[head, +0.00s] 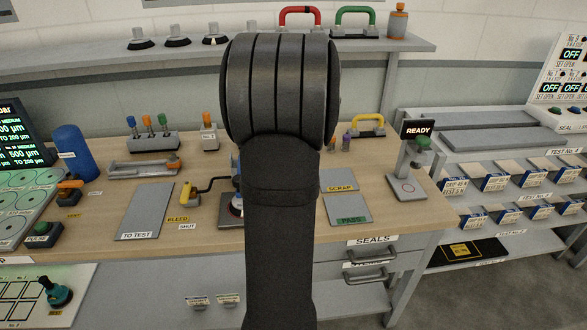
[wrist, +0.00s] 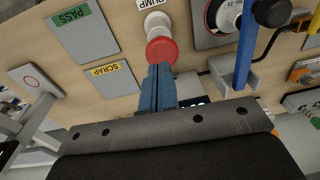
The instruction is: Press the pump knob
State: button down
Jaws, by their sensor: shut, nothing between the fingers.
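The pump knob (wrist: 162,50) is a red round button on a pale base, beside a label reading PUMP (wrist: 152,3) at the top of the wrist view. My gripper (wrist: 158,68) has its two blue fingers shut together, with nothing between them. The fingertips overlap the near edge of the red knob in the picture; I cannot tell whether they touch it. In the head view my dark arm fills the middle and hides the knob and the fingers.
A blue post on a grey bracket (wrist: 234,76) stands close right of the fingers in the wrist view. PASS (wrist: 85,35) and SCRAP (wrist: 104,88) plates lie left.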

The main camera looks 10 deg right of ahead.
notch_tip(320, 180, up, 8)
jog(key=shift+s+d, duration=0.15)
jog(key=shift+d, duration=0.05)
jog(key=shift+f, duration=0.1)
dwell(0.6)
jog(key=a+r, duration=0.1)
jog(key=r+h, duration=0.1)
jog(key=r, duration=0.1)
jog(key=shift+s+a+r, duration=0.1)
jog(key=shift+s+a, duration=0.05)
jog(key=shift+a, duration=0.25)
jog(key=f, duration=1.4)
jog(key=shift+w+d, duration=0.25)
jog(key=shift+w, duration=0.15)
